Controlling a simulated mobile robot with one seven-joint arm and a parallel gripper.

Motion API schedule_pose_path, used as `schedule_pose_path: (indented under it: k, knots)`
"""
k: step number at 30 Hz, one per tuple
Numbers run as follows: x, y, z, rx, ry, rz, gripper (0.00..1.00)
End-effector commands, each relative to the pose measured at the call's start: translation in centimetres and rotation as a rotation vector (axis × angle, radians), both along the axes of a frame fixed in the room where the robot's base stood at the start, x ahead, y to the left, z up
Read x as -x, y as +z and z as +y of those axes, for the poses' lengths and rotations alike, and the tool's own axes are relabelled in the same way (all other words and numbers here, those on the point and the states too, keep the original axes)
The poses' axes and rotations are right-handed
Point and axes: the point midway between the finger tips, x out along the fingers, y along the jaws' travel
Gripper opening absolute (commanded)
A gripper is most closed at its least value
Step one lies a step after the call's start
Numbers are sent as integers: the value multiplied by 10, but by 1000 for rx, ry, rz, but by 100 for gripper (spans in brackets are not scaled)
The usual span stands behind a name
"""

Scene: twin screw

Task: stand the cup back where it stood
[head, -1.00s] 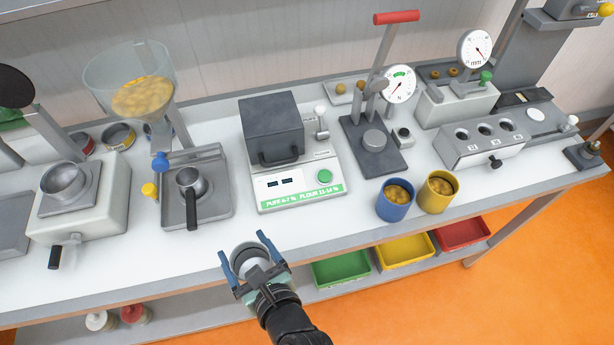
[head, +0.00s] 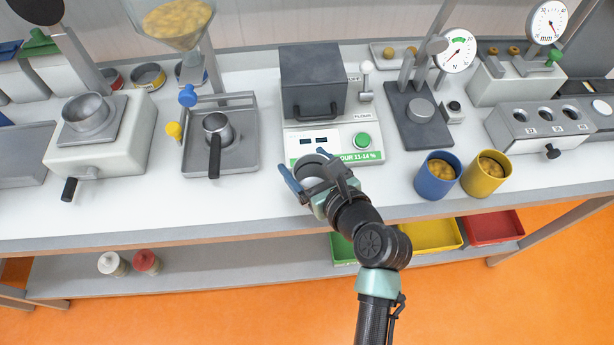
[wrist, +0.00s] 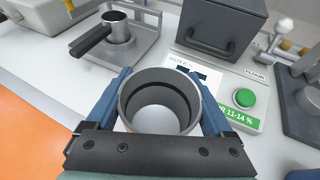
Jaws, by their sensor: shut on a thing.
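A grey metal cup (wrist: 160,108) is held between the blue fingers of my gripper (wrist: 162,98) in the wrist view. It looks upright and empty, with its open mouth toward the camera. In the head view my gripper (head: 306,172) and the cup (head: 312,164) are over the front of the white worktop, just before the moisture tester (head: 306,145). The gripper partly hides the cup and the tester's label. I cannot tell whether the cup's base touches the worktop.
A pan with a black handle (head: 215,130) sits on a grey tray (head: 245,160) to the left. A blue cup (head: 437,180) and a yellow cup (head: 483,178), both filled, stand to the right. The worktop's front strip (head: 180,215) is clear.

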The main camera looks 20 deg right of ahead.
Motion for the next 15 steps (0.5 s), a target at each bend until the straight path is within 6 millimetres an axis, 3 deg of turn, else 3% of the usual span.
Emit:
schedule_pose_path:
  k: [9,15]
  knots:
    - [0,-38,0,-2,-1,0,19]
    - [0,-38,0,0,-1,-2,19]
